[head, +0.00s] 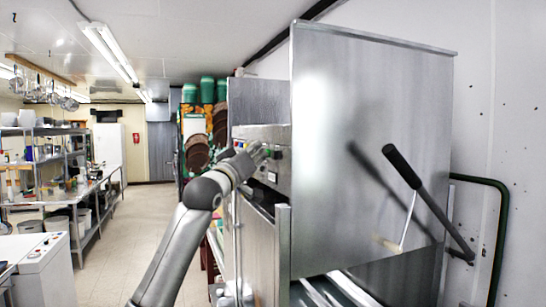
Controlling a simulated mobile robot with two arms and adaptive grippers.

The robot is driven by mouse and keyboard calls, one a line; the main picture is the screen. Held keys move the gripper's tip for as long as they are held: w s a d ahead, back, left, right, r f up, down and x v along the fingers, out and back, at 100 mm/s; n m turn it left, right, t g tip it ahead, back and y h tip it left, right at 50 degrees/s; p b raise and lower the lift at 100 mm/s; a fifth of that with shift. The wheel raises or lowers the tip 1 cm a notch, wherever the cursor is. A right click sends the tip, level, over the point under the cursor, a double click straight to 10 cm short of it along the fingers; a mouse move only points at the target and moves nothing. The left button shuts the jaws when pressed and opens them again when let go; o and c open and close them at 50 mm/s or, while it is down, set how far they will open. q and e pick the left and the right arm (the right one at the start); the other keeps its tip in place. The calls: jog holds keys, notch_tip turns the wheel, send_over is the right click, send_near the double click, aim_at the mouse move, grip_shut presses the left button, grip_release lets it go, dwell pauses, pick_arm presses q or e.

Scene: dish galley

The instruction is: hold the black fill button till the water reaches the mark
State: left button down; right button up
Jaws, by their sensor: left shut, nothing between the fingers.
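My left arm reaches up from the bottom of the head view to the control panel (281,137) on the side of the steel dish machine (372,130). My left gripper (262,151) is shut and empty, with its fingertips at or very near the panel. A small green control and some dark ones sit close to the fingertips. I cannot tell which is the black fill button, or whether the fingers touch it. The water and the mark do not show. My right gripper is not in view.
A lever with a black grip (402,166) juts out from the machine's front. Steel shelving (70,165) with kitchenware stands along the left. A white cabinet (40,272) is at lower left. The tiled floor (130,230) between is clear.

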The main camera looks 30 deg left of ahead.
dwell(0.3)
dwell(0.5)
pick_arm(q)
jog(key=shift+w+d, duration=0.3)
jog(key=shift+w+d+p, duration=0.3)
jog(key=shift+w+p, duration=0.05)
jog(key=shift+p, duration=0.2)
dwell(0.6)
jog(key=shift+s+a, duration=0.1)
dwell(2.9)
jog(key=shift+s+a, duration=0.45)
jog(key=shift+s, duration=0.1)
jog(key=shift+a+b, duration=0.1)
jog(key=shift+b, duration=0.2)
